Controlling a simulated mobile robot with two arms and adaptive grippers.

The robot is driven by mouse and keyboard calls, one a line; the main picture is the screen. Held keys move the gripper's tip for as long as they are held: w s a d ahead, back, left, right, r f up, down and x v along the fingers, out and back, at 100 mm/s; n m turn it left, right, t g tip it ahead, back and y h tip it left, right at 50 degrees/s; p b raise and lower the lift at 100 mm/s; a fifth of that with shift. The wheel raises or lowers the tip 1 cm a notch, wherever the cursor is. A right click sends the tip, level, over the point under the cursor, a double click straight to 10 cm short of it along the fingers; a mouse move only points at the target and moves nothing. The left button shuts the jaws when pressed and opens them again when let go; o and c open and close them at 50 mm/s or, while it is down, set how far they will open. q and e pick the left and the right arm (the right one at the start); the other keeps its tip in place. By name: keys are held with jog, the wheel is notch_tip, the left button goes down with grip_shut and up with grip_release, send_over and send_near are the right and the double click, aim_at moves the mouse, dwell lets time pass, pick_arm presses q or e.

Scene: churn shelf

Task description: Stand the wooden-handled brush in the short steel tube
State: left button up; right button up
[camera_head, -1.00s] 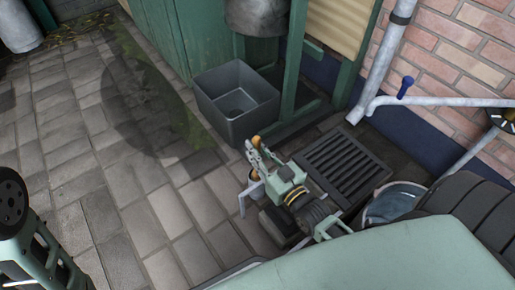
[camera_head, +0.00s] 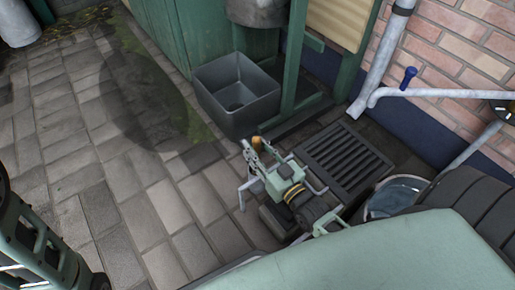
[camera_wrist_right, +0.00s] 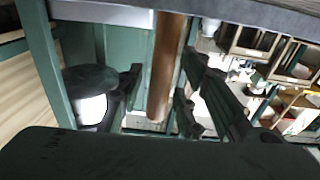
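The brush's brown wooden handle (camera_wrist_right: 166,65) stands out clearly in the right wrist view, running down between the two dark fingers. A small orange-brown end of it (camera_head: 259,143) shows at the fingertips in the head view. My right gripper (camera_head: 252,152) is low over the paving; its fingers look apart, with a gap beside the handle in the wrist view (camera_wrist_right: 155,98). The brush's bristles are not visible. I cannot make out the short steel tube for certain. My left gripper is out of view; only part of my left arm shows at the left edge.
A grey open tub (camera_head: 237,98) stands just beyond the gripper, beside green posts. A slatted dark drain grate (camera_head: 345,158) lies to the right. A grey pipe and a blue-handled tap (camera_head: 408,78) are by the brick wall. Paving at left is clear.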

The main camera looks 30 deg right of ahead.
jog(key=shift+s, duration=0.1)
jog(key=s, duration=0.7)
jog(key=shift+s+d+f, duration=0.15)
jog(key=shift+d, duration=0.25)
dwell(0.6)
